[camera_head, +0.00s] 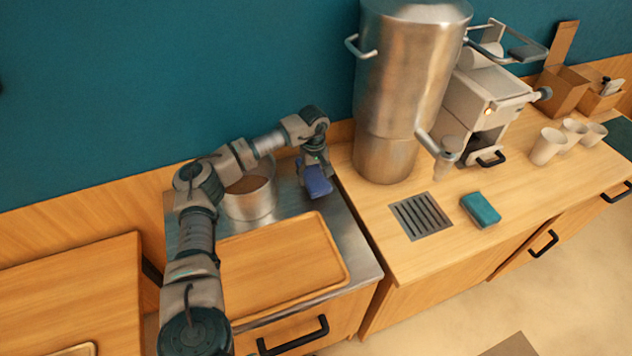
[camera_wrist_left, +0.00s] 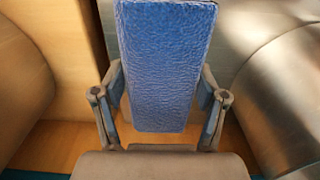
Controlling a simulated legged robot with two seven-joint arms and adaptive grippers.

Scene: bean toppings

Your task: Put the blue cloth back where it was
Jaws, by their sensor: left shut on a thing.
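The blue cloth (camera_head: 317,182) is a folded blue block in my left gripper (camera_head: 314,168). In the head view it hangs above the back right part of the steel counter, to the right of a pot. In the left wrist view the blue cloth (camera_wrist_left: 168,65) fills the middle, with a finger of my left gripper (camera_wrist_left: 160,112) on each side of it. The gripper is shut on it. The right gripper is in neither view.
A steel pot (camera_head: 250,198) and a wooden tray (camera_head: 280,266) stand on the steel counter (camera_head: 362,262). A tall steel urn (camera_head: 405,90), a drain grate (camera_head: 422,216) and a teal sponge-like block (camera_head: 481,209) are on the right counter. Paper cups (camera_head: 548,147) stand farther right.

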